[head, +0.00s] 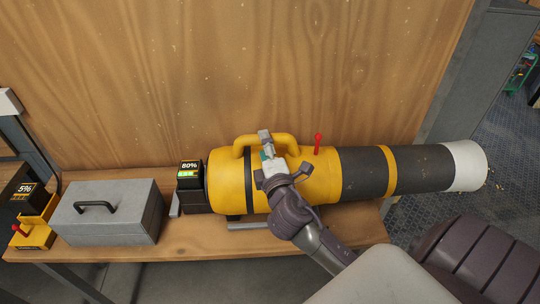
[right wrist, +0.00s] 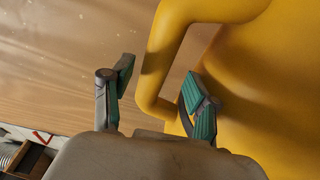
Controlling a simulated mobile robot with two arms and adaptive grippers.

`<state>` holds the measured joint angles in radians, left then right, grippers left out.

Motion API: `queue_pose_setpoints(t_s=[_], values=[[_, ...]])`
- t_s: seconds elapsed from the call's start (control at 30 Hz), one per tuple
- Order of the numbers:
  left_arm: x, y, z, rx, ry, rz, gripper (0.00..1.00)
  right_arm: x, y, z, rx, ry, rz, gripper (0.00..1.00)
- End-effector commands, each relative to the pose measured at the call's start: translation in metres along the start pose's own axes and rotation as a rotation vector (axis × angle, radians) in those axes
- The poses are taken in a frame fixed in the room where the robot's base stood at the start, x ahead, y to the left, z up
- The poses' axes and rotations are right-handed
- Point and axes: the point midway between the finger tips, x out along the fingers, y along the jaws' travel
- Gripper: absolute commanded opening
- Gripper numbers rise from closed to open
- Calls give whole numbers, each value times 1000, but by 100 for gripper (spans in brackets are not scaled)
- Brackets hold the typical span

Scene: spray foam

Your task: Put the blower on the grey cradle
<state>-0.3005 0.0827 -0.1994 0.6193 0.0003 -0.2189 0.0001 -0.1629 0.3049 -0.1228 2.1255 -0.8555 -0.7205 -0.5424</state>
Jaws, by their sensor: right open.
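The blower (head: 315,175), yellow with a dark barrel and a white nozzle end, lies on its side along the wooden table, nozzle to the right. A grey piece (head: 250,225), perhaps the cradle, shows under its yellow body; most of it is hidden, so I cannot tell how the blower is seated. My right gripper (head: 268,158) is open at the blower's yellow handle (head: 243,143). In the right wrist view, the handle (right wrist: 163,60) shows between the spread fingers of the gripper (right wrist: 160,76), with the yellow body close to the right finger. My left gripper is not in view.
A grey toolbox (head: 108,212) stands left of the blower. A yellow charger (head: 38,228) with a battery reading 5% is at the far left. The blower's battery (head: 190,183) reads 80%. A wooden panel (head: 200,80) rises behind. The nozzle overhangs the table's right end.

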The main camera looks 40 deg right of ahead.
Motion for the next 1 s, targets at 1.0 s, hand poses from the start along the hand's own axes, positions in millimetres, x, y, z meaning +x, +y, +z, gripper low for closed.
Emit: queue_pose_setpoints(t_s=[1.0], values=[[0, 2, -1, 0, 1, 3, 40, -115, -17, 11, 136, -55, -97, 59]])
